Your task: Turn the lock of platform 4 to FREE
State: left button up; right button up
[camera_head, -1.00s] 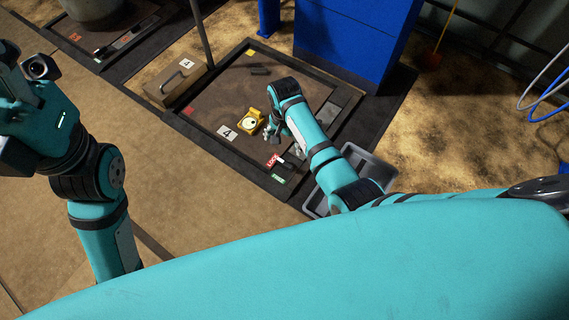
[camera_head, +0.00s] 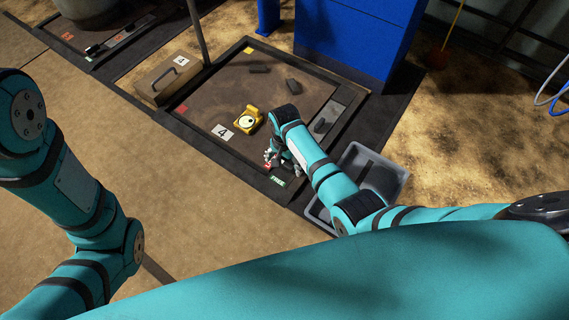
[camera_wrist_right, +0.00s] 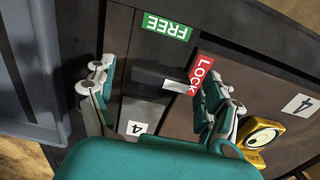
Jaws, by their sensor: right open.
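Platform 4 (camera_head: 225,95) is a brown plate in a dark frame, with a white "4" label (camera_head: 223,132). At its near corner are a green FREE label (camera_head: 277,181) and a red LOCK label (camera_wrist_right: 201,74). In the right wrist view, the white tip of the lock lever (camera_wrist_right: 178,86) lies beside LOCK, and its dark part is hard to make out. My right gripper (camera_wrist_right: 155,92) is open over this corner, its fingers either side of the lever area. In the head view the gripper (camera_head: 274,158) largely hides the lever. My left gripper is out of view.
A yellow dial device (camera_head: 248,120) and dark bars (camera_head: 260,69) lie on the platform. A grey bin (camera_head: 389,173) stands right of its near corner. A brown case (camera_head: 168,80) sits at its left edge, and a blue cabinet (camera_head: 350,40) stands behind.

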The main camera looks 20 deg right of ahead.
jog(key=shift+c, duration=0.4)
jog(key=c, duration=1.1)
